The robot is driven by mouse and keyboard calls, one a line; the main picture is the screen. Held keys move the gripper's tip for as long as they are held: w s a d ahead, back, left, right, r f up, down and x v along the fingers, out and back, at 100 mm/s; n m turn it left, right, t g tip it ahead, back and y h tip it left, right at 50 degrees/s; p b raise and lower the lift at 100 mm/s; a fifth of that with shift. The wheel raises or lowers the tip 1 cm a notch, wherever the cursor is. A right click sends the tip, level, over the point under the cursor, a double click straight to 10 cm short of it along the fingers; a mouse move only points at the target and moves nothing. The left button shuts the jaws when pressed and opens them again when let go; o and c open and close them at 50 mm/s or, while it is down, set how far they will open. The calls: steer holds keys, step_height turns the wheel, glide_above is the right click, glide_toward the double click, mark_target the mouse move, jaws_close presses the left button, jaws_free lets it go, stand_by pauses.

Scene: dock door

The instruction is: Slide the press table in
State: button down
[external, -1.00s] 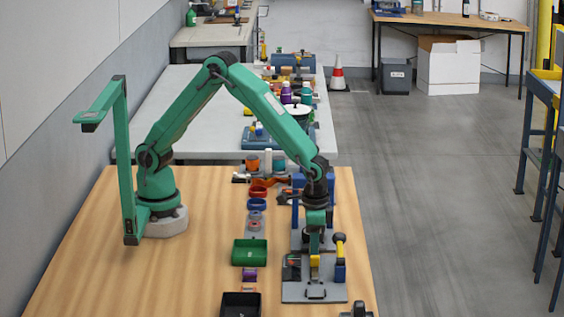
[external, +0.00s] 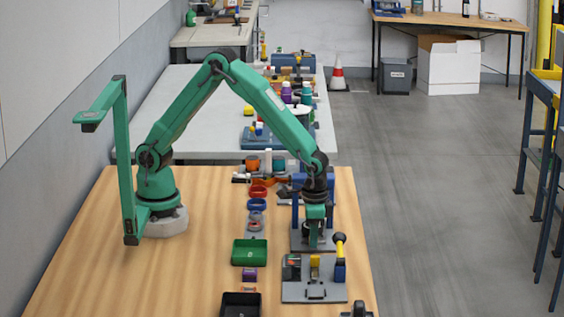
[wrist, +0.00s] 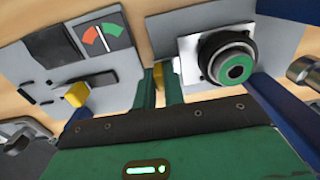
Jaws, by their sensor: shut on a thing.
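The blue press frame (external: 297,212) stands behind my gripper in the external view, partly covered by my wrist. A grey plate (external: 328,243) lies at its foot. In the wrist view, a flat grey plate (wrist: 187,20) carries a silver square block with a dark round part with a green centre (wrist: 234,67). I take it to be the press table. My gripper (wrist: 159,88) is shut, with a small yellow piece (wrist: 158,72) between its green fingertips. It also shows low at the press in the external view (external: 314,244). How the yellow piece joins the plate is hidden.
A green tray (external: 249,252) and a black tray (external: 240,304) lie left. The left tabletop is clear.

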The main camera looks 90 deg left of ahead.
steer(key=shift+a, duration=0.6)
steer(key=c, duration=1.5)
jaws_free()
steer(key=shift+r, duration=0.15)
steer(key=shift+r, duration=3.8)
steer(key=shift+o, duration=1.3)
